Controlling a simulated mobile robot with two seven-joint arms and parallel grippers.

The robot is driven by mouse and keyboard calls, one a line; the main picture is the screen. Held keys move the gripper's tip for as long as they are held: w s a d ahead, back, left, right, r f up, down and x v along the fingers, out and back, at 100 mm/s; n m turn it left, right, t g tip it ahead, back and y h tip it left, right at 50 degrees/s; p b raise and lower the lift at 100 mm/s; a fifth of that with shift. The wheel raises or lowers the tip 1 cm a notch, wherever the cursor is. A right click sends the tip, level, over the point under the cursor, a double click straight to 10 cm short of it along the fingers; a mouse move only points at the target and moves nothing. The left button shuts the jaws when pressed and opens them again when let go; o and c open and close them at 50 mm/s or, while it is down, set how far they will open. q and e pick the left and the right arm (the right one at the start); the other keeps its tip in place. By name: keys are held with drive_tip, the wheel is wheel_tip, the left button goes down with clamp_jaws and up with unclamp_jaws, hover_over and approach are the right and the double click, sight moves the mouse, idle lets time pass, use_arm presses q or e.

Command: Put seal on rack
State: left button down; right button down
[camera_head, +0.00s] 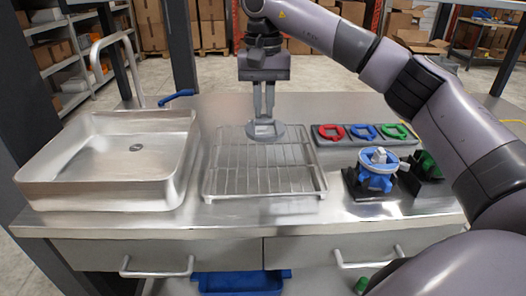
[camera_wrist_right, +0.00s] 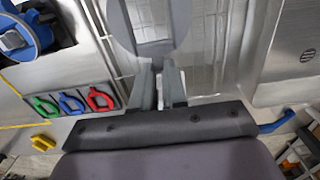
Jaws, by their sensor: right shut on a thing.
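The seal (camera_head: 266,133) is a flat grey disc. My right gripper (camera_head: 264,115) is shut on it, pointing down, with the disc at its fingertips. The disc also shows large at the top of the right wrist view (camera_wrist_right: 181,20), between and beyond the fingers. The wire rack (camera_head: 262,180) lies on the metal counter. The seal is over the rack's far edge, low; I cannot tell whether it touches the wires. My left gripper is not in view.
A metal sink (camera_head: 110,185) stands left of the rack. A dark tray (camera_head: 350,142) with red, blue and green rings lies to the right. In front of it are a blue-topped valve (camera_head: 377,170) and a green one (camera_head: 428,164). Most of the rack is bare.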

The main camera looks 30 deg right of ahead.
sight(263, 158)
wheel_tip(263, 158, down, 10)
drive_tip(key=shift+f, duration=0.1)
idle(0.4)
drive_tip(key=shift+f, duration=0.2)
drive_tip(key=c, duration=1.2)
unclamp_jaws()
drive_tip(key=shift+r, duration=0.1)
drive_tip(key=shift+o, duration=0.2)
wheel_tip(263, 158, up, 12)
drive_tip(key=shift+r, duration=0.15)
